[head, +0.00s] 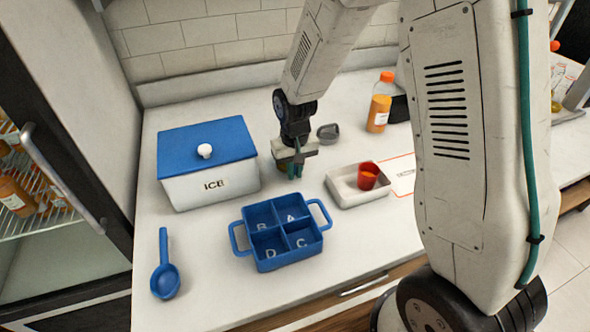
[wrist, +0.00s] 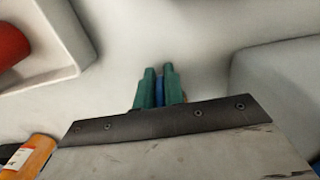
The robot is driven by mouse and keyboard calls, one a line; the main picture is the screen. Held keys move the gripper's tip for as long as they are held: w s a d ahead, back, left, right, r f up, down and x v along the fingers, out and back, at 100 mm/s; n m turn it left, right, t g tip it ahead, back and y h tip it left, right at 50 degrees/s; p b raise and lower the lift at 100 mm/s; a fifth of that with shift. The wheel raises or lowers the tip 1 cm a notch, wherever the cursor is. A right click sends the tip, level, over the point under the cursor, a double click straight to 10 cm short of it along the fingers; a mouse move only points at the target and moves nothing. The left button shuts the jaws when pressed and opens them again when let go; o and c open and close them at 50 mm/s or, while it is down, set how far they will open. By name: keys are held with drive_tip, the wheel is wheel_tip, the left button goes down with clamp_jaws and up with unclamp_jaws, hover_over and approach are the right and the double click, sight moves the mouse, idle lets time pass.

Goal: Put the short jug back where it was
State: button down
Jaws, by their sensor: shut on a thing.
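My gripper (head: 295,171) hangs over the counter between the ice box and the white tray. In the wrist view, its teal fingertips (wrist: 158,88) are shut on a narrow blue part (wrist: 159,91), which I take to be the short jug's handle. An olive-brown patch (head: 283,168) shows just behind the fingers in the head view. The rest of the held thing is hidden by the gripper, so its shape and whether it touches the counter cannot be told.
A blue-lidded ice box (head: 212,187) stands left. A blue divided caddy (head: 283,262) is in front, with a blue ladle (head: 165,282) left of it. A white tray (head: 345,197) with a red cup (head: 367,180) is right.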

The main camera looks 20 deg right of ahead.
drive_tip(key=c, duration=1.5)
unclamp_jaws()
drive_tip(key=shift+f, duration=0.1)
wheel_tip(320, 180, up, 12)
drive_tip(key=shift+f, duration=0.15)
drive_tip(key=s+d+r, duration=0.4)
drive_tip(key=s+r, duration=0.7)
drive_tip(key=s, duration=0.1)
drive_tip(key=s+d+r+t, duration=0.1)
drive_tip(key=s+r, duration=0.1)
drive_tip(key=s, duration=1.3)
drive_tip(key=shift+s+d+r, duration=0.2)
drive_tip(key=shift+d+r, duration=0.15)
drive_tip(key=shift+d, duration=0.05)
